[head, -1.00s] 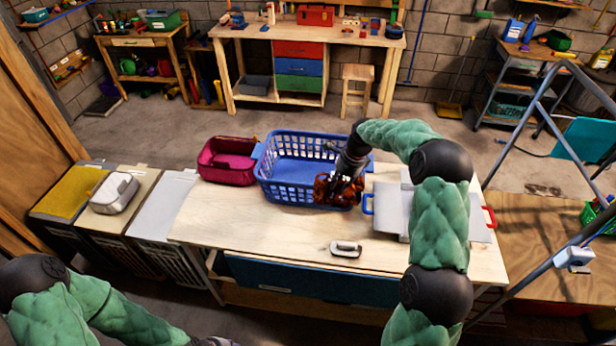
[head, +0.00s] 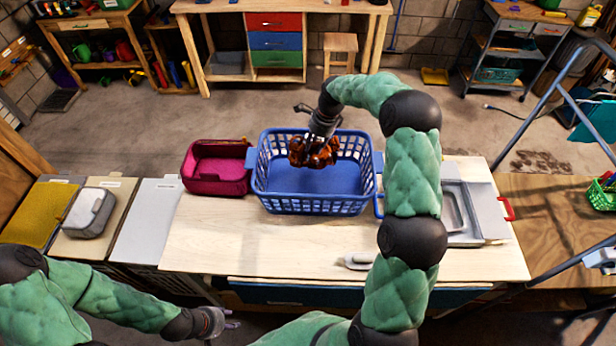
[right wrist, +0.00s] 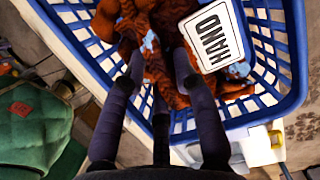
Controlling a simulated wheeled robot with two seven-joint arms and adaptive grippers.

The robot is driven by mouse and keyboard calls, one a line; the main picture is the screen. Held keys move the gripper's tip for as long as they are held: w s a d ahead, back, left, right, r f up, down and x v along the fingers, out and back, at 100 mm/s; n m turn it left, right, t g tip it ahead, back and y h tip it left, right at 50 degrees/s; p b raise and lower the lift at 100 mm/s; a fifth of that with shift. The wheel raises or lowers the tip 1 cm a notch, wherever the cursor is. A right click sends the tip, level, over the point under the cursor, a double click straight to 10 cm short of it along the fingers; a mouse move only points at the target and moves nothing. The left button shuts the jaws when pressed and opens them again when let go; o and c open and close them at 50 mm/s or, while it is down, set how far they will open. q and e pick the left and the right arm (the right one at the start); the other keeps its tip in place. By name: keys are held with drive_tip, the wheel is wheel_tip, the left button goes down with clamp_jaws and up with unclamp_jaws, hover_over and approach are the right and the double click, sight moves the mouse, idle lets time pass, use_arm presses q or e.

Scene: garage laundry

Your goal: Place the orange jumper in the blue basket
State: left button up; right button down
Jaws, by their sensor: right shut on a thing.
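The orange jumper (head: 312,151) is a crumpled dark-orange bundle hanging from my right gripper (head: 318,132). It is over the blue basket (head: 318,207), toward the basket's far side. In the right wrist view the fingers (right wrist: 160,75) are shut on the jumper (right wrist: 150,45), with a white label reading "HAND" on it. The basket's rim (right wrist: 285,100) surrounds it there. I cannot tell whether the jumper touches the basket's floor. My left gripper (head: 218,322) is low at the left, off the front of the table, and its jaw opening is too small to tell.
A magenta bin (head: 217,172) stands just left of the basket. A grey tray with a red handle (head: 472,215) is to its right, partly behind my right arm. A small white-topped object (head: 358,260) lies near the table's front edge. The front left tabletop (head: 235,245) is clear.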

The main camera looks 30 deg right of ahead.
sight(315, 152)
drive_tip(key=shift+w+f+b, duration=0.15)
drive_tip(key=shift+f, duration=0.4)
drive_tip(key=shift+w+f+b, duration=0.15)
drive_tip(key=shift+f, duration=0.35)
drive_tip(key=shift+s+f+b, duration=0.45)
drive_tip(key=shift+s+f, duration=0.1)
drive_tip(key=shift+f, duration=0.35)
drive_tip(key=shift+s+f, duration=0.2)
drive_tip(key=shift+f, duration=0.15)
drive_tip(key=shift+s+d+f+b+x, duration=0.15)
drive_tip(key=shift+d+x, duration=0.25)
drive_tip(key=shift+x, duration=1.6)
drive_tip(key=shift+s+d+f+b+x, duration=0.1)
drive_tip(key=shift+d+x, duration=0.35)
drive_tip(key=shift+x, duration=1.55)
drive_tip(key=shift+s+d+f+b+x, duration=0.15)
drive_tip(key=shift+d+x, duration=0.25)
drive_tip(key=shift+x, duration=1.6)
drive_tip(key=shift+r, duration=0.15)
drive_tip(key=shift+s, duration=0.1)
